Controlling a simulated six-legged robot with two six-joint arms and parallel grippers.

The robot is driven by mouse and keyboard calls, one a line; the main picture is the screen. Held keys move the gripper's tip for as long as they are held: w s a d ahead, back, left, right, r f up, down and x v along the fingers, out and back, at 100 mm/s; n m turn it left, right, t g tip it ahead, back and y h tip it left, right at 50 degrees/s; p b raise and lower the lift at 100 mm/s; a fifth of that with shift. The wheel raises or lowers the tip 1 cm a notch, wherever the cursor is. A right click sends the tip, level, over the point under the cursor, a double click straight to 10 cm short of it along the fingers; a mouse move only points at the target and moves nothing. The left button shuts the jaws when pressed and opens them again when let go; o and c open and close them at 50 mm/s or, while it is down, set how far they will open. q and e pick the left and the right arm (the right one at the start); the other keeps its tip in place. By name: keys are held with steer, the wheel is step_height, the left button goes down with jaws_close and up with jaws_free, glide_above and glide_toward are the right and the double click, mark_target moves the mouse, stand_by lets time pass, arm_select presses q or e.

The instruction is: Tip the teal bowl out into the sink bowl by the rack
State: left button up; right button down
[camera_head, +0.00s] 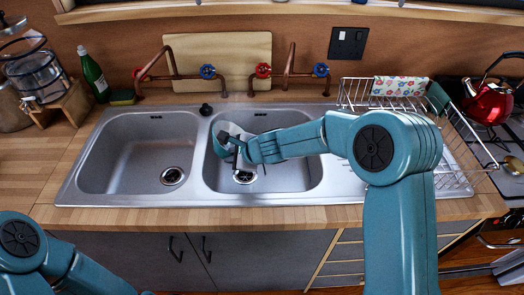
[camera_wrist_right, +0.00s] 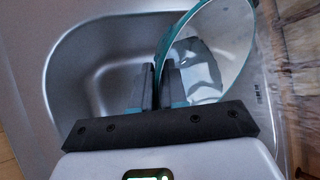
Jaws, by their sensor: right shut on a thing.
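My right gripper (camera_head: 240,152) is over the right sink bowl (camera_head: 296,180), the one nearer the rack. In the right wrist view the gripper (camera_wrist_right: 166,88) is shut on the wall of the teal bowl (camera_wrist_right: 228,48). The bowl is steeply tilted, nearly on its side, with its rim standing up and its pale inside showing. Grey patches show inside it; I cannot tell whether they are contents or reflections. In the head view the bowl (camera_head: 228,129) is partly hidden by the gripper. My left arm shows at the lower left, its gripper out of view.
The left sink bowl (camera_head: 137,158) is empty. A wire dish rack (camera_head: 458,146) with a cloth (camera_head: 399,86) stands at the right. Copper taps (camera_head: 262,72) stand behind the sink. A green bottle (camera_head: 93,75) is at the back left, and a red kettle (camera_head: 488,103) at the right.

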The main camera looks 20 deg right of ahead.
steer(key=shift+w+d, duration=0.1)
steer(key=shift+d, duration=0.05)
steer(key=shift+d+r+m+t+y+b, duration=0.5)
steer(key=shift+y+b, duration=0.5)
steer(key=shift+b, duration=0.7)
steer(key=shift+s+d+r+m+y+b, duration=0.25)
steer(key=shift+d+r+y+b, duration=0.25)
steer(key=shift+y+b, duration=0.3)
stand_by(0.4)
steer(key=shift+d+r+t+y+b, duration=0.1)
steer(key=shift+r+t+y+b, duration=0.15)
steer(key=shift+t+y+b, duration=0.05)
